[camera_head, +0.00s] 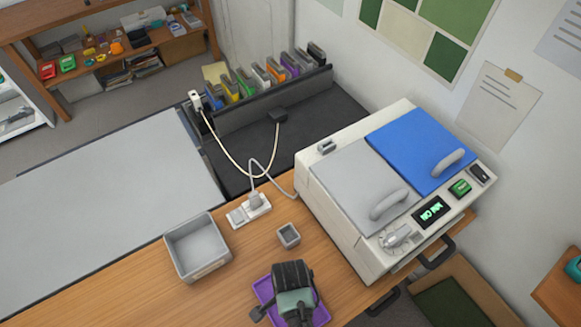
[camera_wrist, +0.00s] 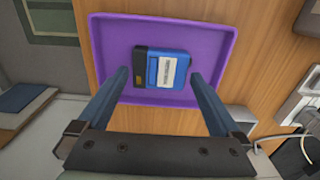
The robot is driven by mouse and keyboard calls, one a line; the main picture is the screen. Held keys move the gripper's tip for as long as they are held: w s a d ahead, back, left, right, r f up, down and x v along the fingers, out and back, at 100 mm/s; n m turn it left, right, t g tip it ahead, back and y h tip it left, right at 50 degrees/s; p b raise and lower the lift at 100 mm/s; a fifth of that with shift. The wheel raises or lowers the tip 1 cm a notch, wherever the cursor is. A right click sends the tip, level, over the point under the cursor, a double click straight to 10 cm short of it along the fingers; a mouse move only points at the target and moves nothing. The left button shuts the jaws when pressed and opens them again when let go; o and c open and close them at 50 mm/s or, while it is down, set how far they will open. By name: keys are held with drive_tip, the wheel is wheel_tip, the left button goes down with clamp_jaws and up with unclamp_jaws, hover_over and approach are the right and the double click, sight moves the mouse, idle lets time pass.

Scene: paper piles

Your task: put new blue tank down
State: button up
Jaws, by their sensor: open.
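The blue tank (camera_wrist: 162,68), a small flat blue block with a white label and a dark end, lies on the purple tray (camera_wrist: 112,35) in the wrist view. My gripper (camera_wrist: 160,77) is open, with one finger on each side of the tank and a visible gap on both sides. In the head view the purple tray (camera_head: 264,288) is on the wooden counter at the bottom centre. My gripper (camera_head: 292,278) is over it there and hides the tank. The height of the fingers above the tray is hard to tell.
A white machine (camera_head: 338,205) with a grey lid (camera_head: 362,180) and a blue lid (camera_head: 420,150) stands right of the tray. A grey bin (camera_head: 197,248), a small grey cup (camera_head: 288,236) and a power strip (camera_head: 250,209) are nearby. Several coloured cartridges (camera_head: 260,76) stand in a rack behind.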

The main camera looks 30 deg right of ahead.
wheel_tip(320, 180, up, 10)
drive_tip(key=w+d+r+n+t+h, duration=0.15)
drive_tip(key=w+r+n+t, duration=0.45)
drive_tip(key=w+r, duration=1.05)
drive_tip(key=w+a+r+n+t, duration=0.1)
drive_tip(key=w+r+t, duration=0.25)
drive_tip(key=r, duration=0.35)
drive_tip(key=w+a+r+n+t, duration=0.1)
drive_tip(key=w+r+t, duration=0.25)
drive_tip(key=r, duration=0.35)
drive_tip(key=s+a+r+n+t, duration=0.1)
drive_tip(key=a+r+n+t, duration=0.25)
drive_tip(key=r, duration=0.85)
drive_tip(key=a+r+n+t, duration=0.2)
drive_tip(key=r+t, duration=0.2)
drive_tip(key=r, duration=0.9)
drive_tip(key=s+a+r+n+t, duration=0.1)
drive_tip(key=s+r+n+t, duration=0.1)
drive_tip(key=s+r, duration=0.3)
drive_tip(key=s+a+r+n+t+y, duration=0.1)
drive_tip(key=s+r+t, duration=0.4)
drive_tip(key=r, duration=0.7)
drive_tip(key=shift+s+a+n+p, duration=0.3)
drive_tip(key=shift+s+a+n, duration=0.25)
drive_tip(key=shift+s+a, duration=0.25)
drive_tip(key=shift+y, duration=0.25)
